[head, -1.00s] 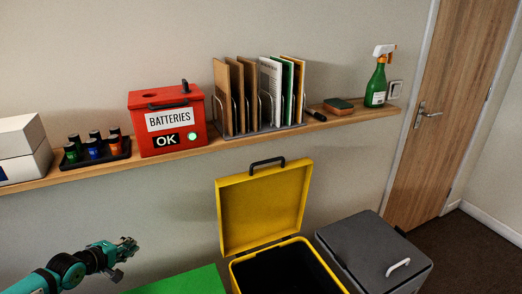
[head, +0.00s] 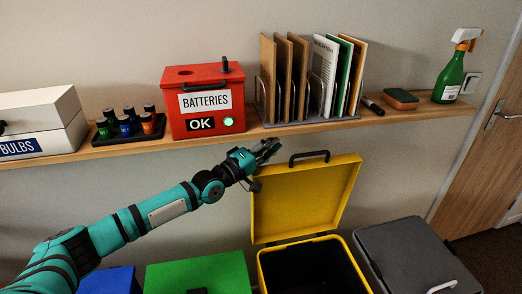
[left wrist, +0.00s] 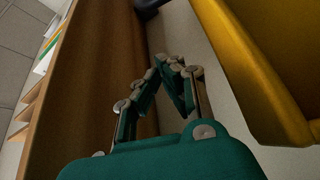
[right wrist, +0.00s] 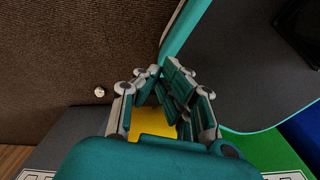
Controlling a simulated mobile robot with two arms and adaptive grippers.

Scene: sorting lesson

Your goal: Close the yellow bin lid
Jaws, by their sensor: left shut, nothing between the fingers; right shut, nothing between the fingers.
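The yellow bin (head: 262,268) stands below the shelf with its yellow lid (head: 300,205) raised and leaning back toward the wall. The dark inside of the bin shows. The lid has a black handle (head: 309,155) on its top edge. My left gripper (head: 270,148) is shut and empty, beside the lid's upper left corner and left of the handle. In the left wrist view the gripper (left wrist: 180,65) points along the gap between the shelf edge and the yellow lid (left wrist: 255,70). My right gripper (right wrist: 165,75) is shut and empty, seen only in its own wrist view.
A wooden shelf (head: 110,147) runs just above the lid, holding a red batteries box (head: 205,125), a file rack and a spray bottle (head: 449,80). A green bin (head: 200,272) stands left of the yellow one, a grey bin (head: 415,255) right.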

